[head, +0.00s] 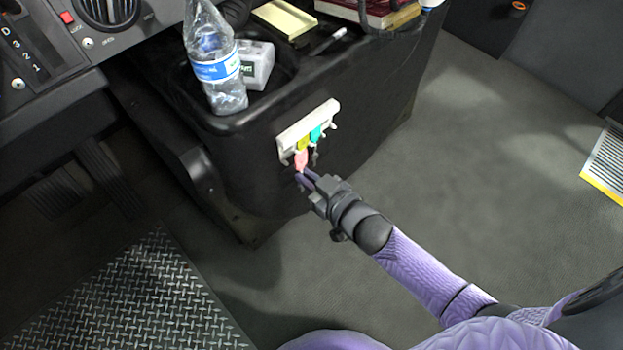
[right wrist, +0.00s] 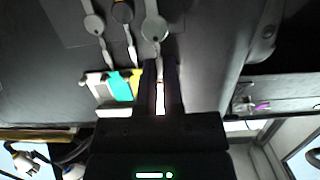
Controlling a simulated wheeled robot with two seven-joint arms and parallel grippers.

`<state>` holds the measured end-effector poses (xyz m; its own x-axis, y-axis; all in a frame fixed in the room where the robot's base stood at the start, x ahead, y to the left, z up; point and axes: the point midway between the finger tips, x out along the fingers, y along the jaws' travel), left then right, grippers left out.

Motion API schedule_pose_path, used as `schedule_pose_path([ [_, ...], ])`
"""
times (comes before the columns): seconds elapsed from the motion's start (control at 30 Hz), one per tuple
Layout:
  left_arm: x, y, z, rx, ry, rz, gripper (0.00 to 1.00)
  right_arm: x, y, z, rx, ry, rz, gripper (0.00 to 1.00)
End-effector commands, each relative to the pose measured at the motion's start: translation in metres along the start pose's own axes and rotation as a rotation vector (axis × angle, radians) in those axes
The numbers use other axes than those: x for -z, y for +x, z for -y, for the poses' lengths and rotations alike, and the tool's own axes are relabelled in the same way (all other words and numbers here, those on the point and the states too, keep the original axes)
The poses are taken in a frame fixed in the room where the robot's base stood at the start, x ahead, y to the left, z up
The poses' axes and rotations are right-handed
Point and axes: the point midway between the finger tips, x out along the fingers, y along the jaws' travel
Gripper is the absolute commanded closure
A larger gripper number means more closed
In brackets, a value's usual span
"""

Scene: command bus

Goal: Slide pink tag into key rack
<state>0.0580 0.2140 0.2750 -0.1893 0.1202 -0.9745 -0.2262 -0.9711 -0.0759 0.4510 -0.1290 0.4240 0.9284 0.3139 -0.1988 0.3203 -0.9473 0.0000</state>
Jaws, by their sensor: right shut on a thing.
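The white key rack (head: 308,124) is fixed to the side of the black console, and part of it shows in the right wrist view (right wrist: 97,85). A yellow tag (head: 303,143) and a teal tag (head: 317,134) hang on it side by side. My right gripper (head: 301,178) is shut on the pink tag (head: 300,159), which is at the left part of the rack, beside the yellow tag. In the right wrist view the pink tag (right wrist: 160,97) is a narrow strip between the fingers. Whether it sits in the rack I cannot tell. My left gripper is out of view.
Silver keys (right wrist: 154,28) hang by the tags against the console (head: 250,150). On the console are a plastic bottle (head: 215,65), a grey box (head: 257,66) and a yellow pad (head: 285,18).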

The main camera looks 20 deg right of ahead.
Motion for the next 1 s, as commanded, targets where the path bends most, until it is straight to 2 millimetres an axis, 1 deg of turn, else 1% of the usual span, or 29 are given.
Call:
schedule_pose_path([
  [0.37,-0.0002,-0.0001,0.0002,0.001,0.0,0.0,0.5,0.0004,0.0008,0.0,0.0,0.0,0.0,1.0],
  [0.6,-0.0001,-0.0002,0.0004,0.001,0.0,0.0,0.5,0.002,0.0075,0.0001,-0.002,-0.001,-0.001,1.0],
  [1.0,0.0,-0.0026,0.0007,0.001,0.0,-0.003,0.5,0.0032,0.0075,0.0001,-0.001,0.0,-0.001,1.0],
])
